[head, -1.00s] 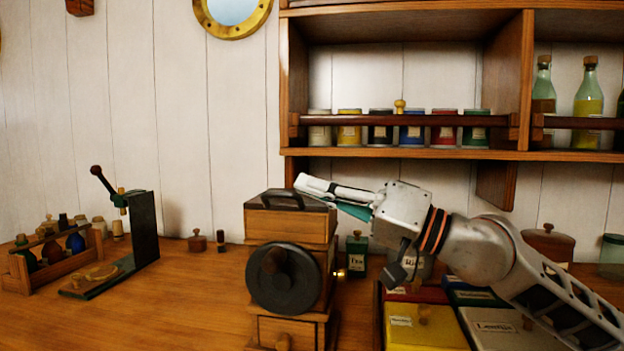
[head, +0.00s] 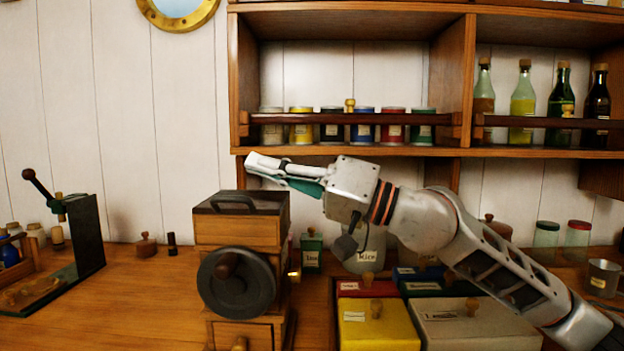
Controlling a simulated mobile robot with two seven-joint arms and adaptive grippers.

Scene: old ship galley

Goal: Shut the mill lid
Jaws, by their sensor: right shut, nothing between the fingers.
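The mill (head: 240,232) is a wooden box with a dark round crank wheel (head: 236,283) on its front and a small drawer below. Its dark lid (head: 215,204), with an arched handle, lies flat on top and looks down on the box. My right gripper (head: 256,163) comes in from the right with its fingers shut and empty. Its tips point left, above and apart from the lid's right rear part as seen in the head view. My left gripper is not in view.
A wooden shelf (head: 350,152) with tins and bottles hangs behind my right gripper. Labelled boxes, including a yellow one (head: 378,328), stand right of the mill. A green-black bench device (head: 88,235) stands at left. Counter between it and the mill is mostly clear.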

